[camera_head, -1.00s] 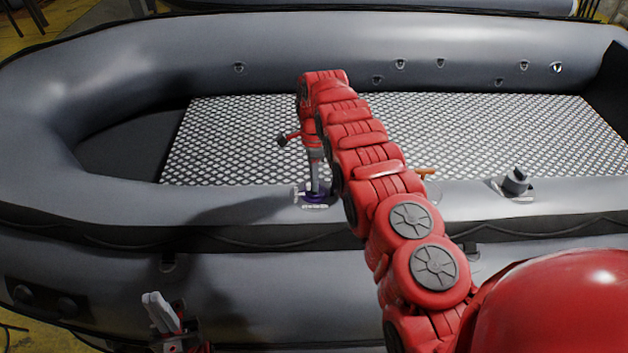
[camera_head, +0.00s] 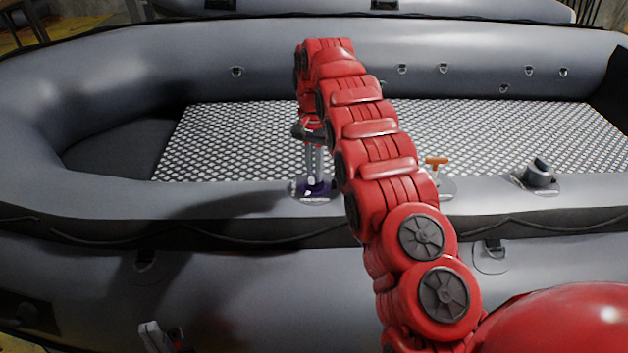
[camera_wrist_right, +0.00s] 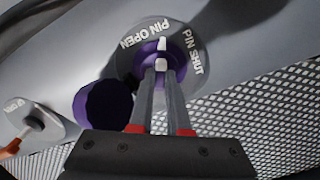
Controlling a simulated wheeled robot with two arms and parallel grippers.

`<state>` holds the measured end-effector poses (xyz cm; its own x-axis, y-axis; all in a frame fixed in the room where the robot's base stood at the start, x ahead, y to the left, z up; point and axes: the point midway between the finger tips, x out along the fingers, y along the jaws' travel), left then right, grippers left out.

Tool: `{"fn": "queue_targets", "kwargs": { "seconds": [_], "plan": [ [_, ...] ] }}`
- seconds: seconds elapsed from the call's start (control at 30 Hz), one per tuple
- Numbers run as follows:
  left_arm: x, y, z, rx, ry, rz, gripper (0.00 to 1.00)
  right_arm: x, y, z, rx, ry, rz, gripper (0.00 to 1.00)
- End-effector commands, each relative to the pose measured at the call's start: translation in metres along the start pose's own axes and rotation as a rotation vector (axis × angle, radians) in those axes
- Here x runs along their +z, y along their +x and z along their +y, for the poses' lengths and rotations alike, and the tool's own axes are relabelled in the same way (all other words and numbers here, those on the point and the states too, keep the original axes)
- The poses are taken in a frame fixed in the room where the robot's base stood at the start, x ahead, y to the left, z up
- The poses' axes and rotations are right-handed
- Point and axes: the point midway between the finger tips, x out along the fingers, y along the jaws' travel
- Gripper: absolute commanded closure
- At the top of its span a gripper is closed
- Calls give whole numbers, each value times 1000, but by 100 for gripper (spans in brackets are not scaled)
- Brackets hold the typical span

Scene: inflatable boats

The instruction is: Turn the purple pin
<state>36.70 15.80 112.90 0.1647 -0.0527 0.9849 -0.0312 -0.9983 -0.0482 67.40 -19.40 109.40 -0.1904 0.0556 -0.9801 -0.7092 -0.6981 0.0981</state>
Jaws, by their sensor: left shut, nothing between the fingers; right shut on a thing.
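The purple pin (camera_wrist_right: 147,50) sits on a round grey base on the boat's tube, between the white words PIN OPEN and PIN SHUT in the right wrist view. A small white piece shows at its middle. In the head view the pin (camera_head: 305,186) is small and partly covered. My right gripper (camera_wrist_right: 161,68) points down at the pin and is shut on it, fingertips at its white piece; it also shows in the head view (camera_head: 313,180). My left gripper (camera_head: 150,330) is shut and empty at the bottom left, mostly cut off by the frame.
A purple cap (camera_wrist_right: 105,105) is beside the base. An orange-handled valve (camera_head: 436,162) and a dark grey cap (camera_head: 538,172) stand on the tube to the right. The grey inflatable boat (camera_head: 90,200) has a patterned metal floor (camera_head: 235,140). My right arm covers part of it.

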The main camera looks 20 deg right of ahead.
Motion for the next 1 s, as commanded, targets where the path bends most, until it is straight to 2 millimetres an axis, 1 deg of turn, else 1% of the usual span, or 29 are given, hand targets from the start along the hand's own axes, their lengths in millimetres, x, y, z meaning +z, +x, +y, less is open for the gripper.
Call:
{"fn": "queue_targets", "kwargs": {
  "seconds": [0.03, 0.1, 0.3, 0.5, 0.73, 1.0],
  "plan": [
    [1, -7, 0, 0, 0, 0, 100, -2, 3, 0, -3, -39, 5, 100],
    [2, -10, 0, 0, 0, 0, 100, -2, 2, 0, -1, -104, 3, 100],
    [2, -13, 1, 0, 0, 0, 100, -2, -1, 0, -3, -274, 6, 100],
    [2, -13, 1, 0, 0, 0, 100, -1, -1, 1, -1, -404, 4, 100],
    [2, -13, 1, 0, 0, 0, 100, -1, -2, 0, -1, -495, 4, 100],
    [2, -12, 1, 0, 0, 0, 100, -1, -2, 0, -1, -531, 4, 100]
  ]
}}
